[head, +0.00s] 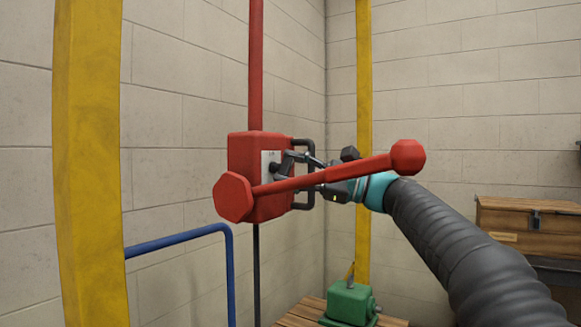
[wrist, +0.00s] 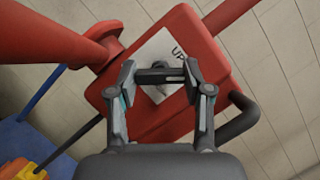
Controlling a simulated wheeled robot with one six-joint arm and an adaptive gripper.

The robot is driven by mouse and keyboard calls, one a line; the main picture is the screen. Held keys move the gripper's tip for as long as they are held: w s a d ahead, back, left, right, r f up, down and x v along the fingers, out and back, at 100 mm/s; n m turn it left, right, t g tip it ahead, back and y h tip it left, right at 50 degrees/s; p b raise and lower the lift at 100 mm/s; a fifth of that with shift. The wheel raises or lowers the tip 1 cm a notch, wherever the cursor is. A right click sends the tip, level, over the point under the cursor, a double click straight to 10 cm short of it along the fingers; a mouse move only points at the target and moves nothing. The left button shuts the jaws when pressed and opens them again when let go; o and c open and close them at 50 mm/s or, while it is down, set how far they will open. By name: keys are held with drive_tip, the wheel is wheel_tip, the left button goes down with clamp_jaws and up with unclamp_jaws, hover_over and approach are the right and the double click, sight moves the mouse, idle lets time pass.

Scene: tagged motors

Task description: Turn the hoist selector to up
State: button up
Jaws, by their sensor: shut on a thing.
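The red hoist control box (head: 243,150) hangs on a red pole in the head view. It carries a pale plate with dark lettering, and "UP" is partly readable on the plate (wrist: 181,48) in the wrist view. The dark hoist selector (wrist: 158,76) stands on this plate, between the two fingers of my gripper (wrist: 160,78). My gripper is shut on the selector. In the head view my gripper (head: 284,166) reaches the plate from the right, partly behind a red bar. I cannot tell which way the selector points.
A red bar with thick ends (head: 345,172) crosses in front of the box and my gripper. A dark guard handle (head: 309,147) sticks out at the box's right side. A yellow post (head: 90,160), a blue rail (head: 180,238) and a green motor (head: 350,301) stand around.

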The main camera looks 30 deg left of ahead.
idle(0.4)
drive_tip(key=o, duration=0.9)
drive_tip(key=v, duration=1.2)
